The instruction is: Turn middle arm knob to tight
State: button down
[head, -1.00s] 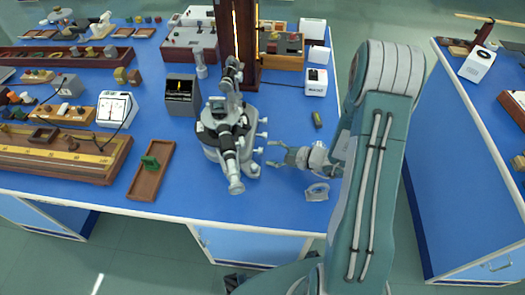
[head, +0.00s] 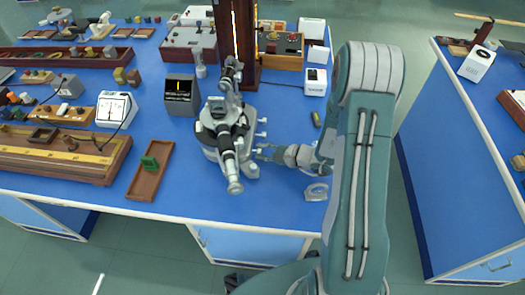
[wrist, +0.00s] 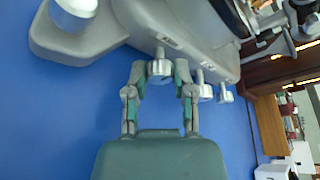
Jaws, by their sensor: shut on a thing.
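The grey spectrometer (head: 210,150) stands near the bench's front edge, with small silvery knobs along its right side. My gripper (head: 260,152) reaches in from the right at one of the lower knobs. In the wrist view my gripper (wrist: 159,72) has its two fingers closed on either side of a silvery knob (wrist: 159,67) below a small label plate (wrist: 168,41). Two more knobs (wrist: 203,91) (wrist: 225,95) sit farther right, free of the fingers. The label is too small to read, so I cannot tell which named knob is held.
A small display box (head: 181,94) shows a thin yellow vertical line. A wooden tray with a green block (head: 149,163) is left of the spectrometer. A second bench (head: 450,190) stands at right.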

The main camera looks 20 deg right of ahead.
jog(key=m+g, duration=0.2)
jog(key=m, duration=0.1)
jog(key=shift+w+m+g, duration=0.1)
jog(key=shift+m+g, duration=0.3)
jog(key=m+g+y, duration=0.1)
jog(key=m+g, duration=0.1)
jog(key=m, duration=0.1)
dwell(0.4)
jog(key=shift+w, duration=0.1)
jog(key=shift+d, duration=0.1)
dwell(0.3)
jog(key=shift+c, duration=2.3)
grip_release()
notch_tip(320, 180, up, 10)
jog(key=shift+f, duration=0.1)
